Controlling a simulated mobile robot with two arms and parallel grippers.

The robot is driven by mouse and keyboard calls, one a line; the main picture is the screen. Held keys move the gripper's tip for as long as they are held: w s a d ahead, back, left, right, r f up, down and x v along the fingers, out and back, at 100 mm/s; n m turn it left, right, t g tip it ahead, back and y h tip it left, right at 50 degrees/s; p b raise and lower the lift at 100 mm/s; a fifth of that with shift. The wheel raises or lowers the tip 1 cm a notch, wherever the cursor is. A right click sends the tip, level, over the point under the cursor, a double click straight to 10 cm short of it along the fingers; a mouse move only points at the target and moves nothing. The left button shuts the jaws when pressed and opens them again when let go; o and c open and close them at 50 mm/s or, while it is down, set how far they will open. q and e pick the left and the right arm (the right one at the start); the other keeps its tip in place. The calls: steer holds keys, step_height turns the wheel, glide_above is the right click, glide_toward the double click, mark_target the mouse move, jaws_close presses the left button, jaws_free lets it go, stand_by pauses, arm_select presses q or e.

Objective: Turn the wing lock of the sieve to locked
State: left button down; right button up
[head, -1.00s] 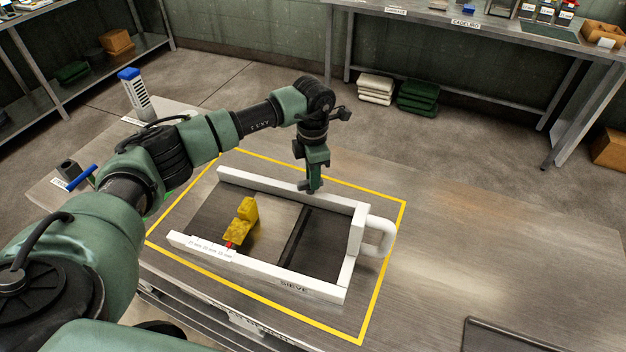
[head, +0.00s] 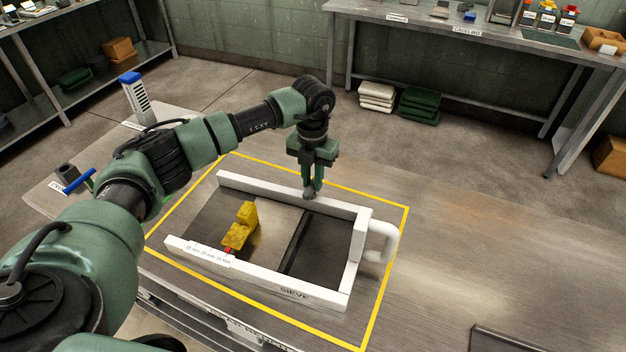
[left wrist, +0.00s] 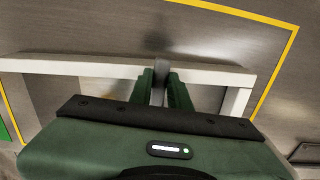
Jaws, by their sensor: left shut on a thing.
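The sieve (head: 359,234) is a white rectangular frame lying on the metal table, with a white loop handle at its right end. Its far rail also shows in the left wrist view (left wrist: 85,67). My left gripper (head: 311,192) points down at that far rail. It is shut on a small grey piece, likely the wing lock (head: 309,193), which also shows between the fingers in the left wrist view (left wrist: 159,82). The fingers hide most of it, so I cannot tell its turn position. My right gripper is not in view.
A yellow block piece (head: 240,228) stands inside the frame near a red pointer and a size scale (head: 208,255). Yellow tape (head: 390,278) outlines the area around the sieve. The table to the right is mostly clear.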

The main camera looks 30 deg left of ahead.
mark_target(312, 183)
arm_select(q)
steer(key=shift+r+n, duration=0.1)
steer(key=shift+n, duration=0.5)
steer(key=c, duration=1.3)
jaws_free()
step_height(312, 183, up, 8)
steer(key=shift+f+b, duration=0.1)
steer(key=shift+b, duration=0.85)
